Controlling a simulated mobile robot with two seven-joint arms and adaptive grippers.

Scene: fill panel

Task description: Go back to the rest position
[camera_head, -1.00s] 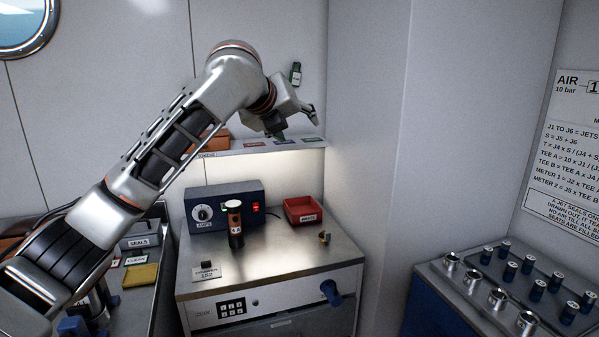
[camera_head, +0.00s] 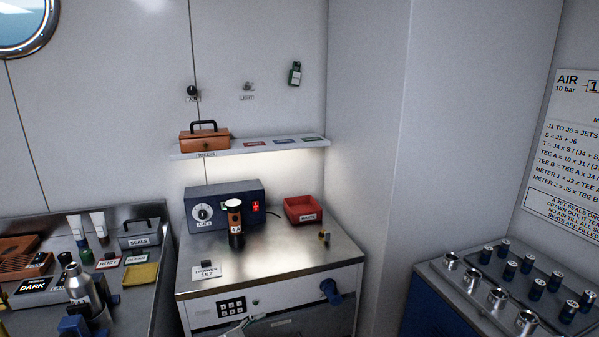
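A small pale grey piece of a gripper (camera_head: 243,326) shows at the bottom edge, in front of the cabinet's drawer front. It appears to be my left gripper; the rest of it is cut off, so I cannot tell whether it is open or shut. No arm crosses the shelf or the worktop. My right gripper is out of view.
A steel-topped cabinet (camera_head: 278,256) bears a blue instrument box (camera_head: 205,213), a dark cylinder (camera_head: 236,226) and a red tray (camera_head: 303,210). A wall shelf (camera_head: 233,148) holds a brown toolbox (camera_head: 204,138). Left is a cluttered bench; right is a cylinder rack (camera_head: 480,283).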

